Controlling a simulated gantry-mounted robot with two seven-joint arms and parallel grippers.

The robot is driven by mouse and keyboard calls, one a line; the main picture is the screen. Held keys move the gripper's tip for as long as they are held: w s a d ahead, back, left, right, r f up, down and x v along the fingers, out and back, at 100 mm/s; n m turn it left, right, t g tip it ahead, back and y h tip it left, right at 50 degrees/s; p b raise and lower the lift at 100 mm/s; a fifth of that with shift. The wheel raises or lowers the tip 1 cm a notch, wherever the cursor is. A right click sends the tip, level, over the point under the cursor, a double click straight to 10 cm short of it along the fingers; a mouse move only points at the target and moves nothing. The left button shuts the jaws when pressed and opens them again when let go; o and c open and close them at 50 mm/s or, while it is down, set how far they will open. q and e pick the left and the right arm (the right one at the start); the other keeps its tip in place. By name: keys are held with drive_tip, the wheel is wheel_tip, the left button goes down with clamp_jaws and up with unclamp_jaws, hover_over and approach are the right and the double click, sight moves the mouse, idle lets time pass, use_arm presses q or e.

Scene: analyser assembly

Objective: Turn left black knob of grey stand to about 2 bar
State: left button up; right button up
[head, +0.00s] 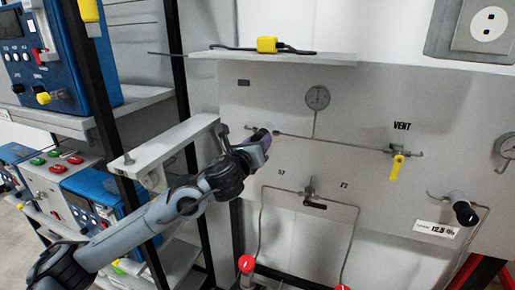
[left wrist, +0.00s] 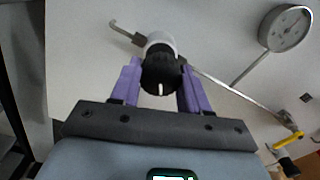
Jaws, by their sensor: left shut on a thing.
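The grey stand's panel (head: 365,100) faces me in the head view. My left gripper (head: 262,140) is at its upper left and hides the left black knob there. In the left wrist view, the left black knob (left wrist: 161,75) sits between the purple fingers of my left gripper (left wrist: 162,85), which are shut on its sides. The knob has a white mark on its face and a pale collar behind it. A round gauge (head: 317,97) is above the pipe to the right; it also shows in the left wrist view (left wrist: 286,27). Its reading is too small to tell. My right gripper is not in view.
A yellow VENT valve (head: 398,165) is on the pipe to the right. A black-handled valve (head: 314,204) is below. Another black knob (head: 465,213) is at the far right. A shelf rack with blue devices (head: 60,60) stands close on the left.

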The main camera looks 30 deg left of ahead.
use_arm(q)
drive_tip(key=shift+f, duration=0.1)
idle(0.5)
drive_tip(key=o, duration=1)
drive_tip(key=shift+s, duration=0.1)
drive_tip(key=s, duration=0.3)
drive_tip(key=s+d, duration=0.1)
drive_tip(key=s, duration=0.6)
drive_tip(key=shift+s+d, duration=0.25)
drive_tip(key=shift+d, duration=0.15)
